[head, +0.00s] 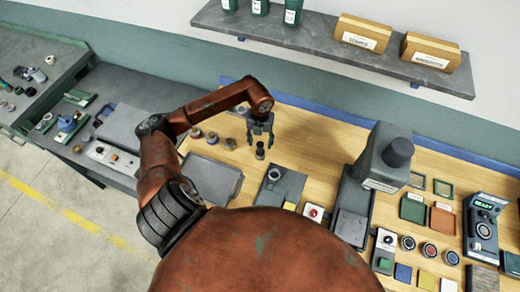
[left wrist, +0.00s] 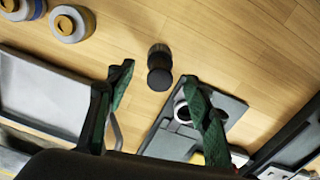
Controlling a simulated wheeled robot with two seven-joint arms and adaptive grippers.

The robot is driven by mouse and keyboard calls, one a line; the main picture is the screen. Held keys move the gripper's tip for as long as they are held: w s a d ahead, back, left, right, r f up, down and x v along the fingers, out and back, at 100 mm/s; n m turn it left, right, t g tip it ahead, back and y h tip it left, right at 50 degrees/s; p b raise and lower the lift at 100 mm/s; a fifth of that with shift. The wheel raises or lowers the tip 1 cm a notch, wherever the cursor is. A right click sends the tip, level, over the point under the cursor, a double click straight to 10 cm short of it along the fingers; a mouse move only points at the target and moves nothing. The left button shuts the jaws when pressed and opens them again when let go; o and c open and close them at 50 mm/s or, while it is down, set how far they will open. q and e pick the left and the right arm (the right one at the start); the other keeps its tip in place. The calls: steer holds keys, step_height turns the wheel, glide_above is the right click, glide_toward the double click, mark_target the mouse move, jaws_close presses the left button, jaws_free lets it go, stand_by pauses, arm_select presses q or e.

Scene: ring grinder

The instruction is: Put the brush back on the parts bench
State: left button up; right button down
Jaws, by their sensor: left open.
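A small dark upright object (head: 260,151), which may be the brush, stands on the wooden bench (head: 313,150). In the left wrist view this dark object (left wrist: 160,68) shows a round black top and lies just past the fingertips, between their lines. My left gripper (head: 260,137) is open, points down and is just above or beside it; I cannot tell if it touches. Its green fingers (left wrist: 158,84) are spread with nothing between them. My right gripper is not in view. Which surface is the parts bench is not marked.
Metal rings (head: 196,132) and a grey tray (head: 212,180) lie left of the gripper. A dark plate with a ring (head: 274,174) lies close by, and a grey machine (head: 382,158) stands to the right. Grey benches (head: 118,168) are at the left. A shelf (head: 330,45) hangs above.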

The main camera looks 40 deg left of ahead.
arm_select(q)
steer(key=shift+r, duration=1.45)
